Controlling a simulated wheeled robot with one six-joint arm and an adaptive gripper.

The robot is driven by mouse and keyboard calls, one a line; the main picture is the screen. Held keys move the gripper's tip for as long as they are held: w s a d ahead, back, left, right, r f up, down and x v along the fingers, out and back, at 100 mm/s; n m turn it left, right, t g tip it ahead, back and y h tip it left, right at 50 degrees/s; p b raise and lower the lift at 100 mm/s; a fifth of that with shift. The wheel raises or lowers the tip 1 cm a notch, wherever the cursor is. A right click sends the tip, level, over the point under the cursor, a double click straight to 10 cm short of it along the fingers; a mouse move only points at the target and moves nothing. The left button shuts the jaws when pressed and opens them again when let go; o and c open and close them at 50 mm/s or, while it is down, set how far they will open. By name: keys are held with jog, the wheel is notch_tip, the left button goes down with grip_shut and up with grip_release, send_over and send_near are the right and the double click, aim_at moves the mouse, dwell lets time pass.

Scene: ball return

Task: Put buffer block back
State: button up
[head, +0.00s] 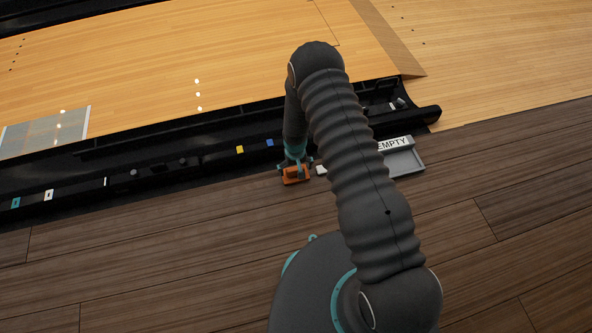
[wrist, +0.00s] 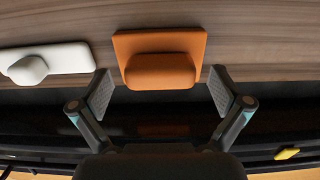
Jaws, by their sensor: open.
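An orange block (wrist: 160,58) with a rounded raised part on a flat plate lies on the wood floor beside the dark ball return channel. It also shows in the head view (head: 294,179), below my gripper. My gripper (wrist: 162,92) is open, one finger on each side of the orange block's raised part. A gap shows on both sides, and nothing is held. In the head view my gripper (head: 296,163) is at the channel's near edge. I cannot tell its exact height above the block.
A white block (wrist: 50,62) with a knob lies close to the left finger in the wrist view. The black channel (head: 140,172) runs alongside, with yellow (head: 239,149) and blue (head: 269,142) pieces. A grey tray (head: 408,163) marked EMPTY stands right of my arm. The near floor is clear.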

notch_tip(320, 180, up, 11)
notch_tip(320, 180, up, 18)
jog(key=f+t, duration=0.1)
send_over(295, 170)
jog(key=w+d, duration=0.1)
jog(key=d, duration=0.3)
jog(key=s+d+r+m+t, duration=0.1)
jog(key=s+d+r, duration=0.15)
jog(key=r, duration=0.65)
jog(key=s+d+r+m+t, duration=0.1)
jog(key=s+d+r, duration=0.15)
jog(key=r, duration=0.55)
jog(key=s+d+r+t, duration=0.1)
jog(key=s+d+r, duration=0.1)
jog(key=s+r, duration=0.3)
jog(key=s+d+r, duration=0.3)
jog(key=s+r, duration=0.2)
jog(key=s, duration=0.6)
jog(key=s+d+r+m+t, duration=0.1)
jog(key=s+d+r, duration=0.2)
jog(key=s, duration=0.4)
jog(key=shift+s+r+t, duration=0.3)
jog(key=shift+s+r, duration=0.1)
jog(key=shift+r, duration=0.5)
